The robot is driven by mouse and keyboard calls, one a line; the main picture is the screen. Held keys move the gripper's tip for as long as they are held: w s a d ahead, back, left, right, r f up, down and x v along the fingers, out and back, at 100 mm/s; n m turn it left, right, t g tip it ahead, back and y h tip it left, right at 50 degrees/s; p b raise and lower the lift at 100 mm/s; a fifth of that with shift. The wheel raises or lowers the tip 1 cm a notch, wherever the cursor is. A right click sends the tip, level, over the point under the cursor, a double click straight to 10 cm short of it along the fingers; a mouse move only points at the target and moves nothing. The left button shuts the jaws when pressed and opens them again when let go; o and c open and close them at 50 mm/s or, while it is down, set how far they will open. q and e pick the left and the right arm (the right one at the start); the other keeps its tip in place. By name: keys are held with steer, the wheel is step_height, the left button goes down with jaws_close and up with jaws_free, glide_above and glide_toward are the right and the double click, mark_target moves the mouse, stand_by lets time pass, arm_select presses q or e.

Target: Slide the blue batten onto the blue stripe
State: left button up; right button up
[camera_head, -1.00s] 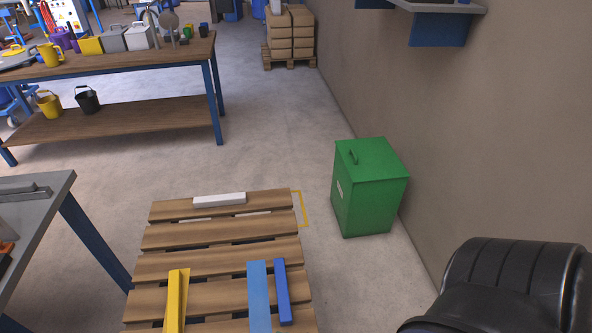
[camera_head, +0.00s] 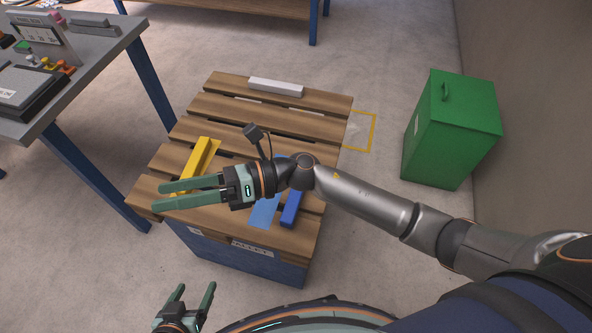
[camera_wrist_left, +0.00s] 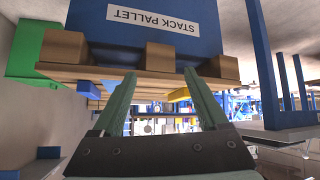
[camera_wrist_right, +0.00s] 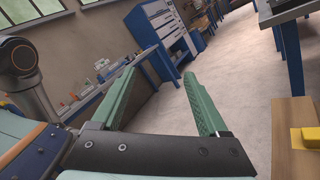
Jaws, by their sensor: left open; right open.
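The blue batten (camera_head: 291,208) lies on the wooden pallet (camera_head: 325,131), near its front right. The lighter blue stripe (camera_head: 264,211) is just left of it, with a narrow gap at the front. My right arm hides the far ends of both. My right gripper (camera_head: 158,194) is open and empty above the pallet's front left, pointing left, away from the batten. My left gripper (camera_head: 195,287) is open and empty, low in front of the pallet. In the left wrist view its fingers (camera_wrist_left: 160,80) point at the pallet's front edge, and the blue batten (camera_wrist_left: 88,89) shows upside down.
A yellow batten (camera_head: 193,168) lies at the pallet's left and a white batten (camera_head: 275,87) at its far edge. A green bin (camera_head: 452,125) stands to the right. A grey table (camera_head: 108,52) is at the left.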

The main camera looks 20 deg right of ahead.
steer(key=d+f+n+g+h+b, duration=0.45)
steer(key=f+n+h, duration=0.45)
steer(key=f+n, duration=0.4)
steer(key=w+d+f+n+t+h+b, duration=0.1)
steer(key=w+d+f+n+t+h, duration=0.3)
steer(key=d, duration=0.6)
steer(key=w+d+n+h+b, duration=0.2)
steer(key=w+d+h, duration=0.45)
steer(key=d, duration=0.25)
arm_select(q)
step_height(320, 180, down, 6)
steer(key=d, duration=0.1)
arm_select(e)
step_height(320, 180, down, 4)
steer(key=shift+r, duration=0.1)
step_height(320, 180, down, 8)
steer(key=shift+r+b, duration=0.25)
steer(key=shift+b, duration=0.5)
arm_select(q)
steer(key=w+r+m+t, duration=0.1)
steer(key=w+r+t, duration=0.2)
steer(key=w+r, duration=0.2)
steer(key=shift+w+r+t+h, duration=0.3)
steer(key=shift+r+h, duration=0.1)
steer(key=shift+r, duration=0.3)
steer(key=shift+a, duration=0.1)
arm_select(e)
steer(key=shift+w, duration=0.1)
jaws_close()
